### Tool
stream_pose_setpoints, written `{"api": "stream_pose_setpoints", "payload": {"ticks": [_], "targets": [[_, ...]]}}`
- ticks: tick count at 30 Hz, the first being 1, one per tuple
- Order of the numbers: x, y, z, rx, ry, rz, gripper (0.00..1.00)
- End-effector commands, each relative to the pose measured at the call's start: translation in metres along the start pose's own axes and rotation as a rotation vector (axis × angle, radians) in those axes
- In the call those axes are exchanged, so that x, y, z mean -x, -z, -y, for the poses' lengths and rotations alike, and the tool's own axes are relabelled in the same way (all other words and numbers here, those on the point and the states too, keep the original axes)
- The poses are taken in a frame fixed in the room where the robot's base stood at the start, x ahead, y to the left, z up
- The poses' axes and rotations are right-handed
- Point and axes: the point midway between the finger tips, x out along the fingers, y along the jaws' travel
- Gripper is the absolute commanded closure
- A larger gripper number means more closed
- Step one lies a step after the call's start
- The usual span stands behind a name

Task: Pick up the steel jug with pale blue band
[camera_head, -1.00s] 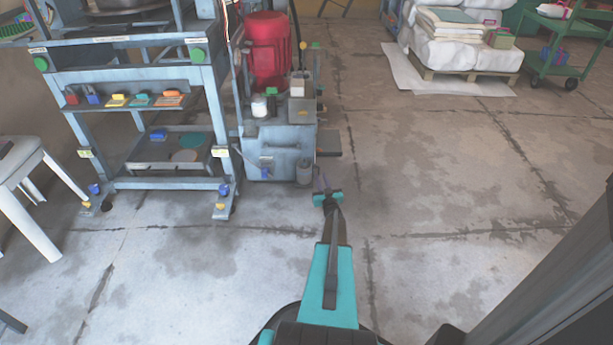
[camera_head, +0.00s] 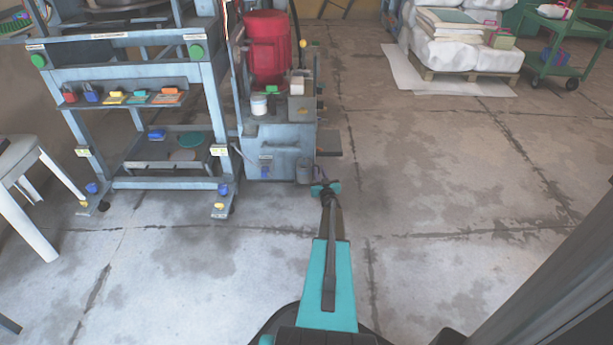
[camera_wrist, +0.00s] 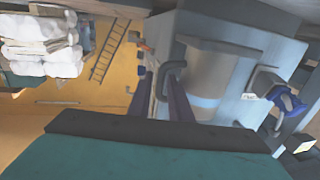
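The steel jug (camera_head: 304,172) stands at the foot of the blue-grey machine, at its front right corner. In the wrist view the jug (camera_wrist: 204,78) is large and close, with a pale blue band and a dark looped handle on its left side. My gripper (camera_head: 320,183) is low, just right of the jug in the head view. In the wrist view my gripper's two dark fingers (camera_wrist: 163,85) are apart, with the handle seen at the gap between them. I cannot tell whether they touch it. My gripper's body hides what lies below.
The blue-grey machine (camera_head: 272,145) with a red motor (camera_head: 267,48) stands behind the jug. A blue rack (camera_head: 148,182) is to the left. A pallet of white bales (camera_head: 470,45) and a green trolley (camera_head: 560,70) are at the back right. The floor between is clear.

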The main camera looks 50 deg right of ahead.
Motion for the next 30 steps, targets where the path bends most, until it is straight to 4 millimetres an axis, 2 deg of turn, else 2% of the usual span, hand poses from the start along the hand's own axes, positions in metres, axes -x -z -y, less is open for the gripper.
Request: {"api": "stream_pose_setpoints", "payload": {"ticks": [4,20,23,30], "targets": [[-0.0077,0.0003,0.0,0.0,0.0,-0.001,0.82],[-0.0071,0.0008,-0.0005,-0.001,-0.001,-0.001,0.82],[-0.007,0.0008,-0.0006,-0.001,-0.001,-0.001,0.99],[-0.0072,0.0016,-0.0007,-0.001,-0.001,-0.002,1.0]]}}
